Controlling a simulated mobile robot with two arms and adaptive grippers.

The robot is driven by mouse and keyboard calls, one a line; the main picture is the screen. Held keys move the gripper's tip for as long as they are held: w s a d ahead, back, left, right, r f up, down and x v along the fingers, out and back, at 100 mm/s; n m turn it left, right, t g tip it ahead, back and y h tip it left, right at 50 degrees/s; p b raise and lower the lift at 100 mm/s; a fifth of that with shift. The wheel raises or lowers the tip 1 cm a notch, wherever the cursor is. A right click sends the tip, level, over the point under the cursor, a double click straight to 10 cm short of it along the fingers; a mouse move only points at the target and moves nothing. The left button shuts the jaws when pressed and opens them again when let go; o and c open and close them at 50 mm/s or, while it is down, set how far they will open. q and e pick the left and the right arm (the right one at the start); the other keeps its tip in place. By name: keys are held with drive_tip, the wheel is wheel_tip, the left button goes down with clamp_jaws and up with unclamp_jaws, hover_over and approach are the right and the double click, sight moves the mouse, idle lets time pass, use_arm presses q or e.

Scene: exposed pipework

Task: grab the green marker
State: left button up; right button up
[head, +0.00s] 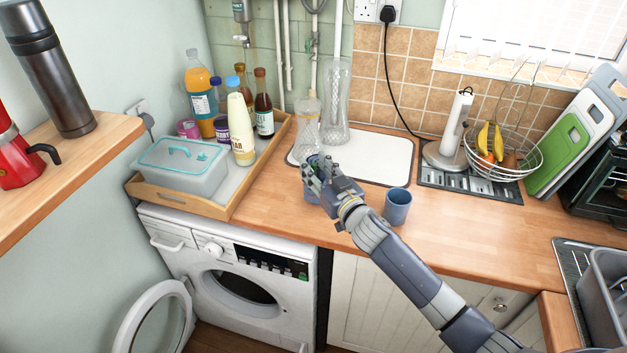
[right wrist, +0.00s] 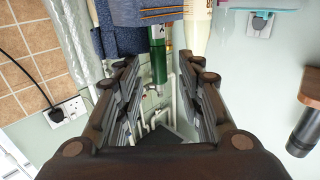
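The green marker (right wrist: 158,66) shows in the right wrist view, where the picture is upside down. It lies between the two fingers of my right gripper (right wrist: 160,72), with a visible gap on both sides. My right gripper is open and empty. In the head view my right gripper (head: 319,172) is over the counter, near the front edge of the white board. A blue holder (right wrist: 150,14) adjoins the marker at the top of the wrist view. In the head view the gripper mostly covers this spot, and I cannot make out the marker clearly. My left gripper is out of view.
A blue cup (head: 397,207) stands on the counter just right of my right gripper. A wooden tray (head: 222,208) with bottles and a lidded box is at the left.

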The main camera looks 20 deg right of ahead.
drive_tip(key=shift+c, duration=0.6)
drive_tip(key=c, duration=0.7)
drive_tip(key=shift+r, duration=0.15)
